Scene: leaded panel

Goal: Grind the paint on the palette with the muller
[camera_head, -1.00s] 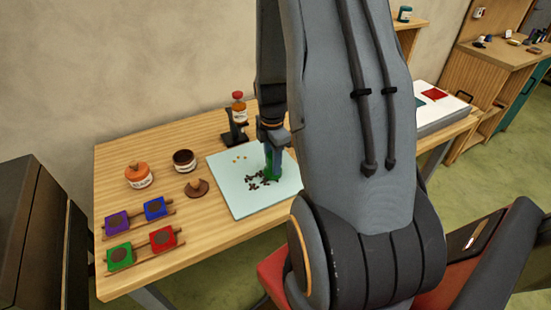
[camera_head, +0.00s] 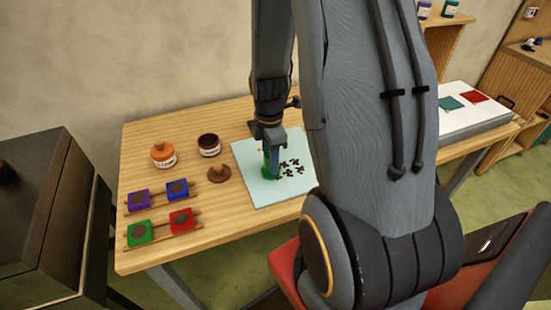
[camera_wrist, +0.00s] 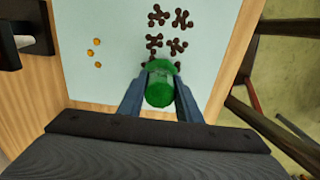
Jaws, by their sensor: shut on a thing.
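My gripper (camera_head: 271,160) is shut on the green muller (camera_wrist: 160,90), which stands upright on the pale palette (camera_head: 247,157). In the wrist view the muller sits between the two fingers, its foot low at the palette. Dark brown paint clumps (camera_head: 291,168) lie on the palette, to the right of the muller in the head view. In the wrist view these clumps (camera_wrist: 175,46) lie just beyond the muller, and several small orange drops (camera_wrist: 97,53) lie to the left. My arm hides the palette's right part in the head view.
An orange-lidded jar (camera_head: 163,155), an open dark jar (camera_head: 209,145) and a brown knobbed lid (camera_head: 218,173) stand left of the palette.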

